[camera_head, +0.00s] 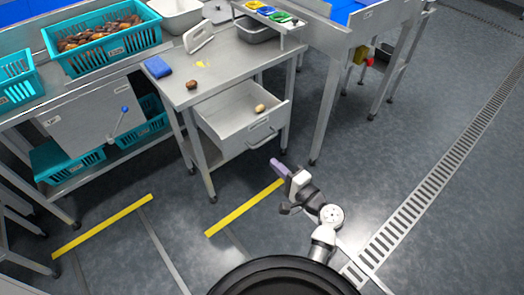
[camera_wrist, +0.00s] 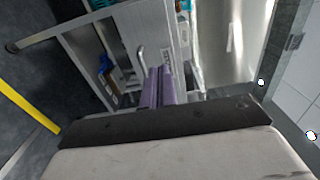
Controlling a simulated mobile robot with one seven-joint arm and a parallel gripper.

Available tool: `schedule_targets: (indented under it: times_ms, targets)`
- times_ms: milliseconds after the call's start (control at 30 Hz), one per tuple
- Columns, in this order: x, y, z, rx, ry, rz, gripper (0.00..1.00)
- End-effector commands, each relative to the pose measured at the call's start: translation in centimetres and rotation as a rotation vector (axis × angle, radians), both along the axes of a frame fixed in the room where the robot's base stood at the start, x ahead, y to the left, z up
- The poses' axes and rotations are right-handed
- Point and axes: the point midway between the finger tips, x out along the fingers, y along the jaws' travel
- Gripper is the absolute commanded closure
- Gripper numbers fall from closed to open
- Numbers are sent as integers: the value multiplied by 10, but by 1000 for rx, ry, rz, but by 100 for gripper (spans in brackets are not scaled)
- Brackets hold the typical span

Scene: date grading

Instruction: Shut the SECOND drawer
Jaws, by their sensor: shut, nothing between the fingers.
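A grey metal drawer (camera_head: 225,113) under the steel worktable is pulled out, and its inside shows from above. Its front carries a small label and a bar handle (camera_head: 262,142). A light brown date (camera_head: 260,108) lies in it. I cannot read whether the label marks it as the second drawer. My gripper (camera_head: 275,163), with purple fingers, is in front of the drawer, low and just below the handle in the picture. The fingers are shut and empty. In the wrist view the fingers (camera_wrist: 158,88) point toward a metal front with a handle (camera_wrist: 142,60); contact cannot be told.
Teal crates (camera_head: 103,45) stand to the left. Table legs stand beside the drawer. Floor in front is clear, with yellow lines (camera_head: 243,208).

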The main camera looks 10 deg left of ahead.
Motion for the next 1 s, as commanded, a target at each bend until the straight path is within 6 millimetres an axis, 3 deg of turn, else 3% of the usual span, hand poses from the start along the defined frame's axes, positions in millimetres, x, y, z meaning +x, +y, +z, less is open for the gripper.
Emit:
schedule_targets:
  times_ms: [600, 1000]
  targets:
    - [71, 93, 4, -1, -3, 3, 100]
    - [83, 107, 1, -2, -3, 1, 100]
